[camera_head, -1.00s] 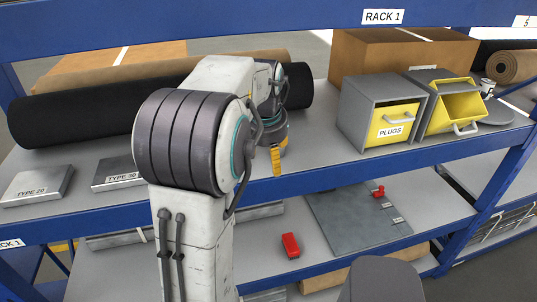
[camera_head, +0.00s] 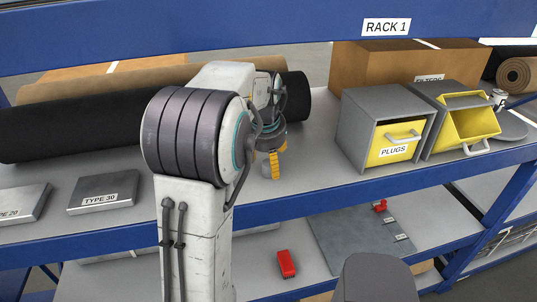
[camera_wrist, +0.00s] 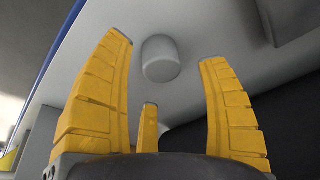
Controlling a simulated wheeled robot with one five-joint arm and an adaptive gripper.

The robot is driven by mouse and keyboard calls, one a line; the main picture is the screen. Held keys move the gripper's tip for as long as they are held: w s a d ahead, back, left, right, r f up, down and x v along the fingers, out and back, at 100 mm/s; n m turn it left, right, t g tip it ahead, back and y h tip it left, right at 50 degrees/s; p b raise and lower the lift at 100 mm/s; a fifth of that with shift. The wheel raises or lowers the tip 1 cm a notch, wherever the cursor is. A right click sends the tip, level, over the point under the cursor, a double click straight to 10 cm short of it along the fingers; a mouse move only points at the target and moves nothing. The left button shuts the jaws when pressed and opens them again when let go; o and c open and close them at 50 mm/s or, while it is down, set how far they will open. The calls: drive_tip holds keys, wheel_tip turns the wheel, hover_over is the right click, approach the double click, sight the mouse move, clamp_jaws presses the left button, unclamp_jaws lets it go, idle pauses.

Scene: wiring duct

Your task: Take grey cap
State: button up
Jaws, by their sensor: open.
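A light grey, rounded cap (camera_wrist: 161,60) stands on the grey shelf surface in the wrist view, beyond my fingertips and between the two larger yellow fingers. It is apart from the fingers, which are spread open and empty. In the head view my gripper (camera_head: 273,164) hangs over the upper shelf, its yellow fingers pointing down, partly hidden by my arm. I cannot make out the cap in the head view.
Black roll (camera_head: 80,134) lies along the shelf's back. TYPE 30 plate (camera_head: 103,192) is at left. The grey PLUGS box (camera_head: 362,133) with yellow drawer and an open-drawer box (camera_head: 470,118) stand at right. Blue shelf edge (camera_head: 330,192) runs in front.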

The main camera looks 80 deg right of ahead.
drive_tip(key=shift+x, duration=1.35)
drive_tip(key=shift+d, duration=0.15)
drive_tip(key=shift+c, duration=0.3)
drive_tip(key=c, duration=1.2)
